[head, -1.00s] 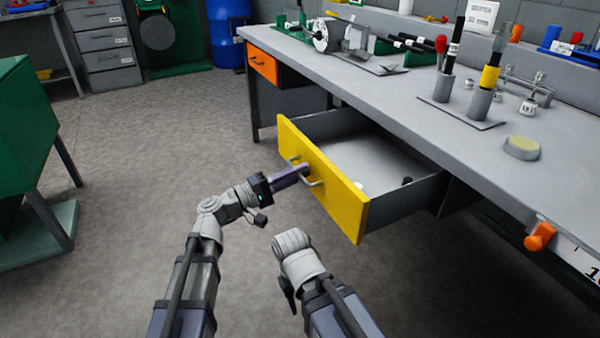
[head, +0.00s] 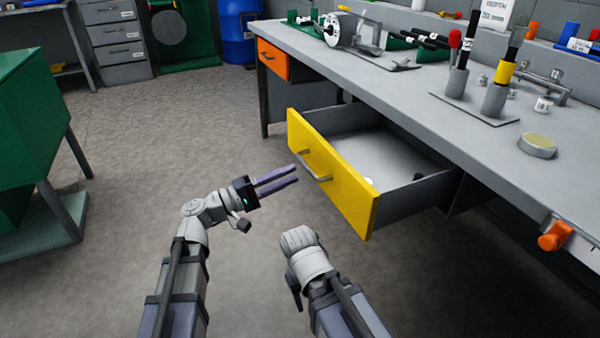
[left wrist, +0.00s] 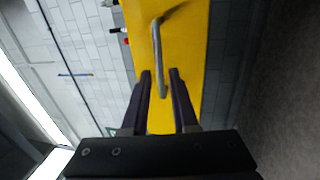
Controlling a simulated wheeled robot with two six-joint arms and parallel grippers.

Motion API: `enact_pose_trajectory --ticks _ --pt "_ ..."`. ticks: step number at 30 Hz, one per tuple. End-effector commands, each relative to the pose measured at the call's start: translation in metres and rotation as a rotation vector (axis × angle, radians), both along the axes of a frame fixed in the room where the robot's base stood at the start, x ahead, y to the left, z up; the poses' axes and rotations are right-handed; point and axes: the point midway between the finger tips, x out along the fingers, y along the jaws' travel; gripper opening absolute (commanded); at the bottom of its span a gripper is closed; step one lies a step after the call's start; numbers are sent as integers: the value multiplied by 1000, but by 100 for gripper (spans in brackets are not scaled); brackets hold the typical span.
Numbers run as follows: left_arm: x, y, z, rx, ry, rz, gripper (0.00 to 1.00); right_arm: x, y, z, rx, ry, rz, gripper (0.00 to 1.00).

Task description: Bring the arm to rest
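My left gripper (head: 295,175) is open and empty, just left of the yellow drawer front (head: 332,180). The drawer is pulled out from the bench. My right arm (head: 318,275) shows at the bottom middle, but its gripper fingers cannot be seen.
The grey workbench (head: 400,95) runs along the right with tools and holders on it. An orange clamp-like part (head: 554,237) sticks out at its front edge. A green stand (head: 25,130) is at the left. The floor (head: 150,130) between them is clear.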

Motion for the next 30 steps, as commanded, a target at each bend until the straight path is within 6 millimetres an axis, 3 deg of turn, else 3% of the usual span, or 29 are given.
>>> enact_pose_trajectory --ticks 7,22,26,30 --pt "-6 18 -4 0 1 1 27 0 0 -4 0 0 -1 50" --pt "-8 16 -8 23 2 -4 27 0 0 -4 0 0 -1 50" --pt "-18 8 -40 172 14 -29 27 0 0 -4 0 0 -1 50" --pt "-38 7 -103 463 44 -74 27 0 0 -4 0 0 -1 50"
